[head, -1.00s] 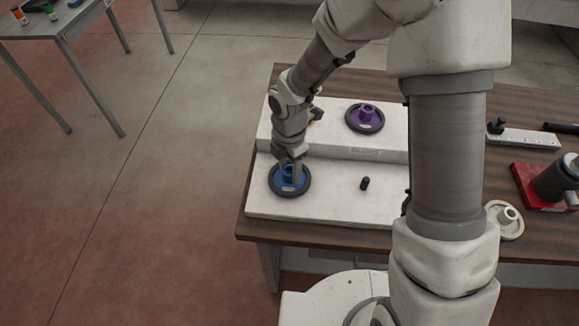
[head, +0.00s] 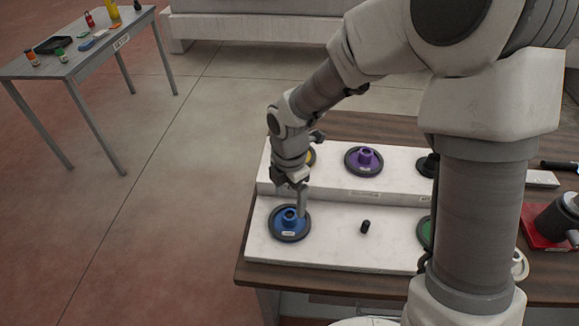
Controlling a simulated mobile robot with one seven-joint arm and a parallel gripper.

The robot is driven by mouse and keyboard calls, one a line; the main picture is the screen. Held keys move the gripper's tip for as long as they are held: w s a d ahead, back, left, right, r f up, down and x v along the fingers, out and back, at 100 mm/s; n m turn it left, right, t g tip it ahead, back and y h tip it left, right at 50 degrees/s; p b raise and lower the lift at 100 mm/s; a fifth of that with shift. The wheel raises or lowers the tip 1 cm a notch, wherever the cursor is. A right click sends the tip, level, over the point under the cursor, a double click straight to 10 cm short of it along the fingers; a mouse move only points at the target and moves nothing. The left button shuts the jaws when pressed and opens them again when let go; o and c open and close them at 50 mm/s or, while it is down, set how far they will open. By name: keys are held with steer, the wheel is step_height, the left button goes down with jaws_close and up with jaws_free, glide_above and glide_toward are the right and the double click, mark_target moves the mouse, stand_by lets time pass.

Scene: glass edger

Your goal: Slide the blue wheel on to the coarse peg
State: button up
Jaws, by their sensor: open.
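The blue wheel (head: 289,224), a blue hub in a dark rim with a small white label, lies flat at the left of the lower front white board (head: 330,257). Whether a peg is inside it is hidden. My gripper (head: 292,197) is open, pointing down just above and behind the blue hub. One finger stands by the hub's right side; I cannot tell if it touches. A short bare black peg (head: 365,227) stands upright on the same board, right of the blue wheel. I cannot read a label naming the coarse peg.
The raised back step holds a purple wheel (head: 364,160), a yellow wheel (head: 312,155) partly behind my wrist, and a dark green wheel (head: 427,165). A green wheel (head: 425,232) is partly behind my arm. A red-based device (head: 548,230) stands right. The board around the bare peg is clear.

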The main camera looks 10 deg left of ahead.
step_height(320, 180, up, 11)
stand_by(0.3)
stand_by(0.4)
steer(key=s+d+r+m+t, duration=0.2)
steer(key=s+d+r+m, duration=0.4)
steer(key=d+m, duration=0.3)
steer(key=s+d+r+m+t, duration=0.3)
steer(key=s+d+r+m, duration=0.3)
steer(key=m, duration=1.2)
steer(key=shift+s+d+t, duration=0.3)
steer(key=shift+s+d, duration=0.65)
steer(key=shift+d, duration=1.25)
